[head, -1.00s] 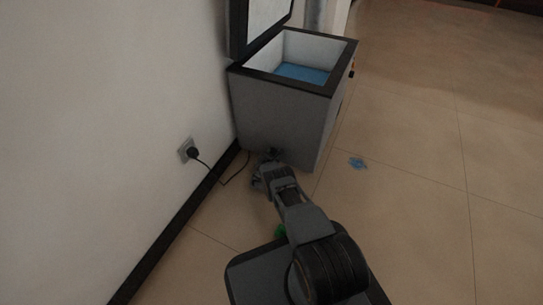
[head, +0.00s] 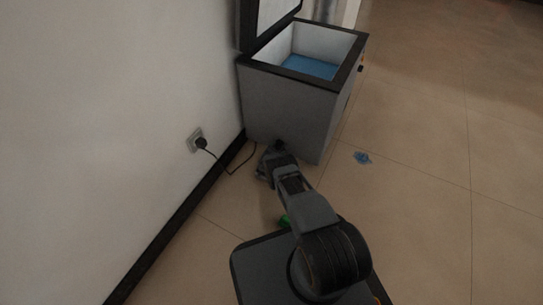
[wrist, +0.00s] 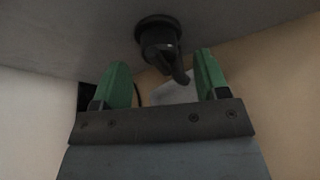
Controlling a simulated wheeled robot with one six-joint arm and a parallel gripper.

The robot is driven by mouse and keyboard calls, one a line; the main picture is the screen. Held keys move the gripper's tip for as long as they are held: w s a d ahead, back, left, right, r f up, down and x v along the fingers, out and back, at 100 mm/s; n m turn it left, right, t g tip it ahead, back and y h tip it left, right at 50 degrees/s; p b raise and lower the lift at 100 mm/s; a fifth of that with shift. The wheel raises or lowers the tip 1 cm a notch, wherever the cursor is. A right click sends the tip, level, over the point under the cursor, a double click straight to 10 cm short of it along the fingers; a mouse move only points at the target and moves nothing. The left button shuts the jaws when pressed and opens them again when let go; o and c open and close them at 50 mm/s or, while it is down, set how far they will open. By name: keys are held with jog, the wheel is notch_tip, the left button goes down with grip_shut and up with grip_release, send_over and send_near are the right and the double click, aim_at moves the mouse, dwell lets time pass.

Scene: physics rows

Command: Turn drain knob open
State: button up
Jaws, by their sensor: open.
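The black drain knob (wrist: 160,42) sticks out from the grey wall of the chest freezer (head: 285,112), low down. In the wrist view its round base is at the top, and its lever points down and right. My gripper (wrist: 162,66) has green fingers standing apart on both sides of the knob. The knob appears between the fingertips, with no contact that I can see. In the head view my gripper is down by the freezer's near lower side, mostly hidden by my arm. The freezer lid is raised, and blue shows inside.
A white wall with a dark skirting runs along the left. A wall socket (head: 195,140) with a plug has a black cord (head: 235,170) running to the freezer. A small blue patch (head: 362,157) lies on the tiled floor, which is otherwise clear at right.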

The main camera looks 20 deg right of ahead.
aim_at(277, 148)
jog(key=p+v, duration=0.5)
jog(key=v, duration=0.5)
jog(key=shift+s+a+r, duration=0.15)
jog(key=shift+s+a, duration=0.05)
jog(key=shift+s, duration=0.05)
jog(key=w+d+f+b, duration=0.1)
jog(key=w+d+b, duration=0.1)
jog(key=w+b, duration=0.1)
jog(key=w+d+f+n+g+b, duration=0.1)
jog(key=w+d+f+b, duration=0.1)
jog(key=w+b, duration=0.1)
jog(key=w+d+f+n+h+b, duration=0.1)
jog(key=w+d+b, duration=0.2)
jog(key=shift+w+f, duration=0.15)
jog(key=shift+f, duration=0.25)
jog(key=shift+w+d+b, duration=0.5)
jog(key=shift+b, duration=0.1)
jog(key=shift+c, duration=0.5)
